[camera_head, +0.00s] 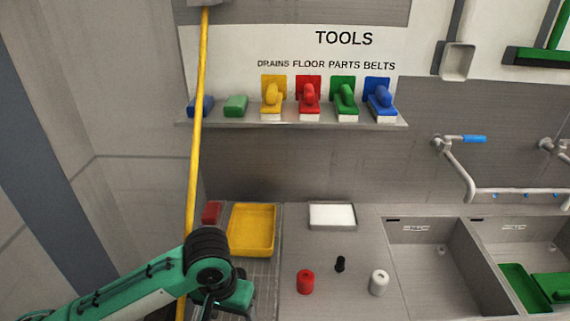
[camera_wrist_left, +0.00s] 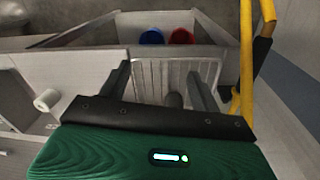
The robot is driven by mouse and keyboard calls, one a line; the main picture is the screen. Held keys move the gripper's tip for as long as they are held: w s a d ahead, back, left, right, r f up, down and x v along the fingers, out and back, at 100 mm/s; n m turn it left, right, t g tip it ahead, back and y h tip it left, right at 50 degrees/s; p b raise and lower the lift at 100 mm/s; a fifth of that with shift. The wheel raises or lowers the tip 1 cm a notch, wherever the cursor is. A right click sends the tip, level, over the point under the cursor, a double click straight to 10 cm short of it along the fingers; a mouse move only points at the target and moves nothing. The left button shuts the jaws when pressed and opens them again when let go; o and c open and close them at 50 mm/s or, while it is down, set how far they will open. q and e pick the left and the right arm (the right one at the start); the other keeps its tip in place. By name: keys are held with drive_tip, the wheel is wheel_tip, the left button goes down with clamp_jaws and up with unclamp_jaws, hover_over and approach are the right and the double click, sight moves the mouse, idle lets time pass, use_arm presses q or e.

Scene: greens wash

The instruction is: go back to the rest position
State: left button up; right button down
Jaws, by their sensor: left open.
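My left arm, green and black, comes in from the lower left of the head view. Its wrist sits in front of the counter's left end, and the fingers are mostly hidden there. In the left wrist view my left gripper (camera_wrist_left: 163,75) is open, its two dark fingers apart with nothing held between them. The fingers appear over a pale slatted rack (camera_wrist_left: 150,78); I cannot tell how far above it they are. My right gripper is in neither view.
A yellow pole (camera_head: 198,110) stands close to my left wrist. A yellow tray (camera_head: 252,230), red bottle (camera_head: 305,282), black bottle (camera_head: 340,264) and white bottle (camera_head: 379,283) stand on the counter. Sinks (camera_head: 440,245) lie right. A shelf (camera_head: 300,124) holds coloured brushes.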

use_arm(q)
drive_tip(key=s+d+f+m+t+h, duration=0.1)
drive_tip(key=s+d+f+h, duration=0.2)
drive_tip(key=s+a+f+n+t+y, duration=0.1)
drive_tip(key=s+a+f+y, duration=0.1)
drive_tip(key=s+a+f, duration=0.5)
drive_tip(key=s+a+f+n+t+y, duration=0.1)
drive_tip(key=s+a+f+y, duration=0.15)
drive_tip(key=s+a, duration=0.5)
wheel_tip(320, 180, down, 30)
drive_tip(key=w+g, duration=0.1)
drive_tip(key=w, duration=0.1)
drive_tip(key=s+a+f, duration=0.2)
drive_tip(key=s+f, duration=0.7)
drive_tip(key=f, duration=0.1)
drive_tip(key=s+a+f+g, duration=0.1)
drive_tip(key=s+a+f, duration=0.1)
drive_tip(key=s+f, duration=0.8)
drive_tip(key=shift+s+f+m+h, duration=0.25)
drive_tip(key=shift+f+m+h, duration=0.05)
drive_tip(key=shift+f+h, duration=0.05)
